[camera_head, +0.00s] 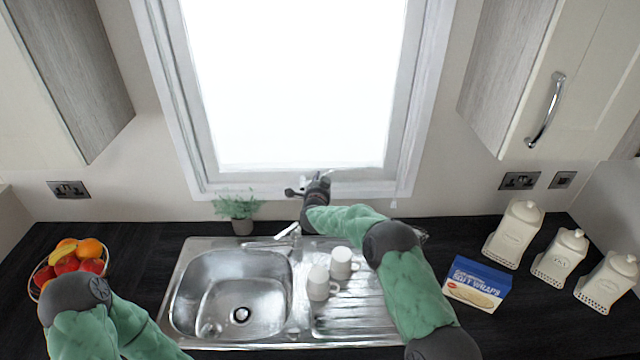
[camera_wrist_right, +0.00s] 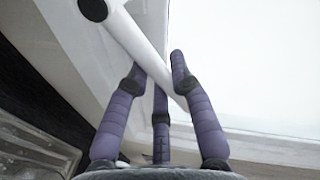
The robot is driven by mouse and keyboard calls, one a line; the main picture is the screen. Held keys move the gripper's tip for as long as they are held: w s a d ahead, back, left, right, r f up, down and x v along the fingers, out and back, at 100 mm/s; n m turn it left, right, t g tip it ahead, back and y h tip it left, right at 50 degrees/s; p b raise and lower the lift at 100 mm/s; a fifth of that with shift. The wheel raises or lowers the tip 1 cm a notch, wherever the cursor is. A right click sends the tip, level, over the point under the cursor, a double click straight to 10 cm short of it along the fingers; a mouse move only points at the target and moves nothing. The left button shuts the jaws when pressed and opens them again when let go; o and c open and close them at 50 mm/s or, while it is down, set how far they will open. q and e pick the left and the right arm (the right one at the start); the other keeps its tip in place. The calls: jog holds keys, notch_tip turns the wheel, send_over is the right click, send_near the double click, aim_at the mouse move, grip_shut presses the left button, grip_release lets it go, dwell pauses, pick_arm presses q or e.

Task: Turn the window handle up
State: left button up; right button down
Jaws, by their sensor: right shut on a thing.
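The window (camera_head: 290,85) is in the middle of the back wall in the head view, bright white in a pale frame. The window handle is a white bar (camera_wrist_right: 140,42) with a dark round end, running slantwise down to the right in the right wrist view. My right gripper (camera_head: 310,188) is at the bottom of the window frame. Its purple fingers (camera_wrist_right: 157,68) are closed around the handle, which passes between them. In the head view the gripper mostly hides the handle. My left gripper is not in view; only part of the left arm shows at the lower left.
Below the window is a steel sink (camera_head: 235,295) with a tap (camera_head: 285,235) and white mugs (camera_head: 322,284) on its drainer. A plant (camera_head: 238,210) stands behind it. A fruit bowl (camera_head: 75,262) is left; a blue box (camera_head: 478,283) and white canisters (camera_head: 516,233) are right.

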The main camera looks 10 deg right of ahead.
aim_at(303, 186)
jog(key=a+r+n, duration=0.1)
jog(key=n, duration=0.2)
jog(key=shift+w+a+r+h+p, duration=0.15)
jog(key=shift+a+r+h+p, duration=0.2)
jog(key=shift+r+h, duration=0.05)
jog(key=shift+w+a+r+n, duration=0.1)
jog(key=shift+a+r+n, duration=0.3)
jog(key=shift+n, duration=0.6)
jog(key=shift+w+a+r+n+t+h, duration=0.15)
jog(key=shift+a+n+h, duration=0.15)
jog(key=shift+n, duration=0.25)
jog(key=shift+s+a+r+n+t+h, duration=0.1)
jog(key=shift+a+n+t+h, duration=0.1)
jog(key=shift+a+n, duration=0.3)
jog(key=shift+w+a+r+n+t, duration=0.15)
jog(key=shift+a+n, duration=0.25)
jog(key=shift+n, duration=0.4)
jog(key=shift+w+a+n+t, duration=0.1)
jog(key=shift+a+n+t, duration=0.1)
jog(key=shift+a+n, duration=0.4)
jog(key=shift+d+n, duration=0.15)
jog(key=shift+n, duration=0.1)
jog(key=c, duration=1.1)
grip_release()
jog(key=shift+h, duration=0.3)
jog(key=shift+o, duration=0.2)
jog(key=shift+s+r, duration=0.1)
jog(key=v, duration=1.1)
jog(key=shift+s, duration=0.4)
